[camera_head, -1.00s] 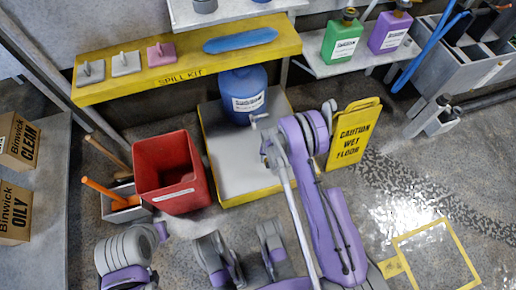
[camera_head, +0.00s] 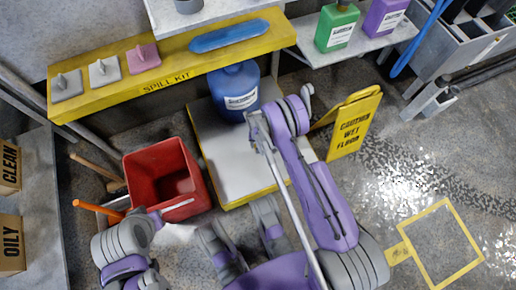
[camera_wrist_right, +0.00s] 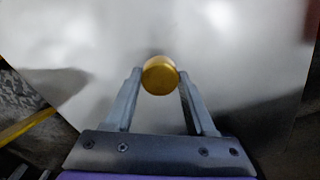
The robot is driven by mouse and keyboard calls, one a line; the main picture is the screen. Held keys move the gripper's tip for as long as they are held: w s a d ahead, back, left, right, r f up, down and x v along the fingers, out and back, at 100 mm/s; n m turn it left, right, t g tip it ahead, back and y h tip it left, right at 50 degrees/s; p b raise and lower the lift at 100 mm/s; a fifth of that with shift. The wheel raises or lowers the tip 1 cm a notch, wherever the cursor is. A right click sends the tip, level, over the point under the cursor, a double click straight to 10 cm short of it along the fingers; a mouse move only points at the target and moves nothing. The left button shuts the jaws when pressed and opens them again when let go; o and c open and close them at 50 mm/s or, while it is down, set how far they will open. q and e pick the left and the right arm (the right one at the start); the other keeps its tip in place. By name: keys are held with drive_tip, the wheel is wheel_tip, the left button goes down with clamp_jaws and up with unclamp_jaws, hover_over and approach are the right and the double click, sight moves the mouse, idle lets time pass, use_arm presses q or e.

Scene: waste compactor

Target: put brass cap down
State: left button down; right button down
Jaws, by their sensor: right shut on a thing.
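The brass cap (camera_wrist_right: 159,75) is a round golden disc in the right wrist view. My right gripper (camera_wrist_right: 160,78) is shut on it, with a fingertip on each side. Behind the cap is a pale grey metal surface. The gap between cap and surface cannot be judged. In the head view my right arm reaches over the yellow-edged grey platform (camera_head: 225,160), and I cannot make out the cap there.
A blue container (camera_head: 236,90) stands at the platform's back. A red bin (camera_head: 165,175) is to its left, a yellow wet-floor sign (camera_head: 352,125) to its right. The yellow spill-kit shelf (camera_head: 165,72) runs behind. Open floor (camera_head: 400,190) lies at the right.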

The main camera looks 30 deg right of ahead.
wheel_tip(320, 180, down, 4)
drive_tip(key=shift+r+b, duration=0.1)
drive_tip(key=shift+b, duration=0.45)
drive_tip(key=shift+c, duration=1.2)
unclamp_jaws()
